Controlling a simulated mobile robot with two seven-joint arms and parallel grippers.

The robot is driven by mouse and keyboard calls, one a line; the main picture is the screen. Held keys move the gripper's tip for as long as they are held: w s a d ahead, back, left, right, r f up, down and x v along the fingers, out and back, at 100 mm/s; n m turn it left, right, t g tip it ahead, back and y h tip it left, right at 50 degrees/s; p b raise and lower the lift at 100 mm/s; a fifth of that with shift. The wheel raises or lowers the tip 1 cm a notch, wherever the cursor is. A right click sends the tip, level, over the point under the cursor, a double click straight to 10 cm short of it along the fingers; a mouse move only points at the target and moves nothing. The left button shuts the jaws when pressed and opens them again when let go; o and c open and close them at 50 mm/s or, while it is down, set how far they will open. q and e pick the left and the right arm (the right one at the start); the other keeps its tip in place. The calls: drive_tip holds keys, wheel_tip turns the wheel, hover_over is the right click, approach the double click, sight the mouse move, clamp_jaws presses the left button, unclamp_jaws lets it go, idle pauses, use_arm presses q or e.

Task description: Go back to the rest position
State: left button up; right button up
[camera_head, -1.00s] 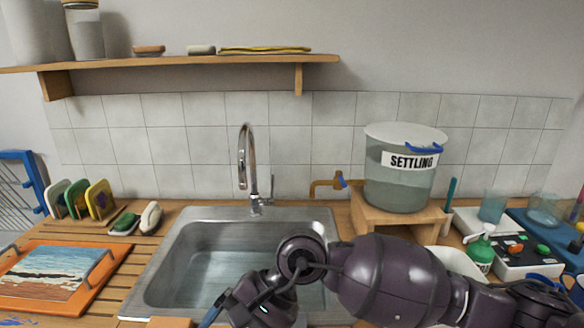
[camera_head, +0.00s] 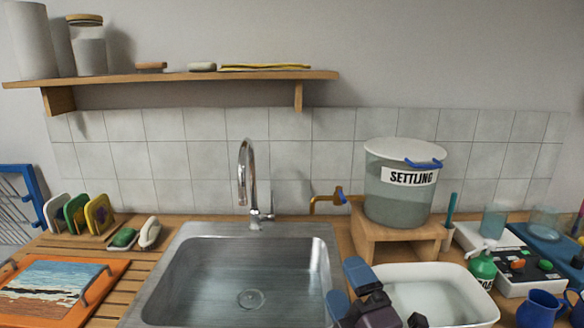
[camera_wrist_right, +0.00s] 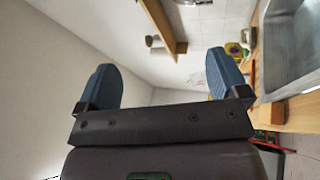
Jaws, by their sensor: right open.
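My right gripper (camera_head: 348,290) shows at the bottom of the head view, over the right rim of the sink and beside the white basin. Its two blue fingers stand apart with nothing between them. In the right wrist view the same gripper (camera_wrist_right: 160,88) is open and empty, with the sink edge and wooden counter to its right. My left gripper is in neither view.
The steel sink (camera_head: 170,262) is empty of objects. A white basin (camera_head: 482,300) stands right of it, below the settling bucket (camera_head: 398,205) on its wooden stand (camera_head: 372,243). Blue mugs (camera_head: 541,308) are at the right. A framed picture (camera_head: 40,288) lies left.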

drive_tip(key=s+d+f+m+g+h, duration=0.3)
drive_tip(key=d+f+m+h, duration=0.1)
drive_tip(key=d+f+m, duration=0.25)
drive_tip(key=s+d+f+m+g+h, duration=0.3)
drive_tip(key=d+f+m+g+h, duration=0.15)
drive_tip(key=d+f+m, duration=0.2)
drive_tip(key=s+d+f+m+g, duration=0.35)
drive_tip(key=s+f+g, duration=0.2)
drive_tip(key=s, duration=0.45)
drive_tip(key=s+d+f+m+g, duration=0.35)
drive_tip(key=s+f+m, duration=0.2)
drive_tip(key=s, duration=0.35)
drive_tip(key=w+f+n+t, duration=0.1)
drive_tip(key=w+f+t, duration=0.2)
drive_tip(key=f, duration=0.2)
drive_tip(key=w+a+f+t, duration=0.1)
drive_tip(key=w+f+t, duration=0.2)
drive_tip(key=f+t, duration=0.1)
drive_tip(key=shift+w+f+n, duration=0.35)
drive_tip(key=shift+f+n, duration=0.05)
drive_tip(key=shift+f, duration=0.5)
drive_tip(key=shift+t+y, duration=0.25)
